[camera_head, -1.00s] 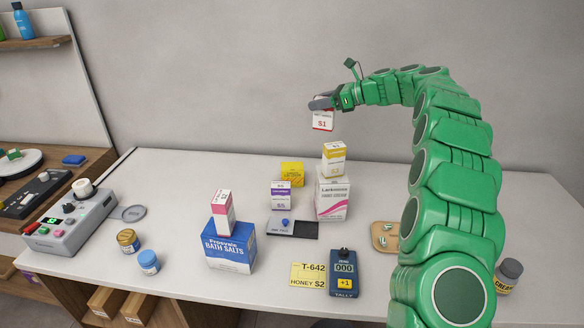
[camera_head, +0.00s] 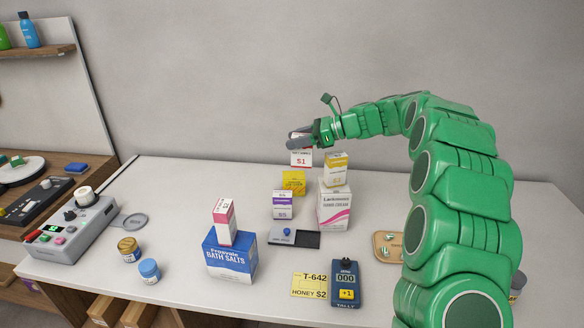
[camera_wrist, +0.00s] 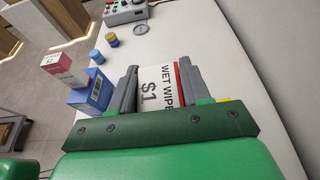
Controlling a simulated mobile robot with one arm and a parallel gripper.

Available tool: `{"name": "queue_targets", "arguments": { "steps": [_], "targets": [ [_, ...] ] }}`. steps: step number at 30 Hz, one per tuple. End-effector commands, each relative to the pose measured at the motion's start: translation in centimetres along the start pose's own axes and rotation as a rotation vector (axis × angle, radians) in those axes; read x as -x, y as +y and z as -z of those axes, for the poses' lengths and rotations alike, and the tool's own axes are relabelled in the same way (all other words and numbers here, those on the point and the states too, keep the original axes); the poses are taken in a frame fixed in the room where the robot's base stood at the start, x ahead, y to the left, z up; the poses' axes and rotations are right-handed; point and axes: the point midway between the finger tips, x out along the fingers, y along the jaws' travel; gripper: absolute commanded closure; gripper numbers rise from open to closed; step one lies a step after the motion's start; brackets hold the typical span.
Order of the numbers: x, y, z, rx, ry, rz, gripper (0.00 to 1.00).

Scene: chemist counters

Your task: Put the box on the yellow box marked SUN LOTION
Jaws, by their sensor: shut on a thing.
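My gripper (camera_head: 301,138) is shut on a white box with a red edge (camera_head: 301,158), marked "S1" in the head view. In the wrist view the box (camera_wrist: 158,88) reads "WET WIPE" and "$1" and sits between the two grey fingers (camera_wrist: 158,92). The box is held in the air, just above and behind the yellow box (camera_head: 294,177) in the picture. The yellow box stands on the counter behind a purple and white box. Its print is too small to read. I cannot tell the exact height of the gap between them.
A purple and white box (camera_head: 283,204) stands in front of the yellow box. To the right, a small yellow and white box (camera_head: 335,168) stands on the Lackmoose box (camera_head: 335,207). A blue bath salts box (camera_head: 230,256) carries a pink and white box (camera_head: 224,221).

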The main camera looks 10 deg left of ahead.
Motion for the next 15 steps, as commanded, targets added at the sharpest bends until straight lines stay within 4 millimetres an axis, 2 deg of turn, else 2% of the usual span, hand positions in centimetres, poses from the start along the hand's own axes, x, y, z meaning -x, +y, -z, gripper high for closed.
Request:
{"name": "queue_targets", "arguments": {
  "steps": [15],
  "targets": [
    [-2.1, -4.7, 1.8, -0.002, 0.001, -0.002, 0.86]
  ]
}}
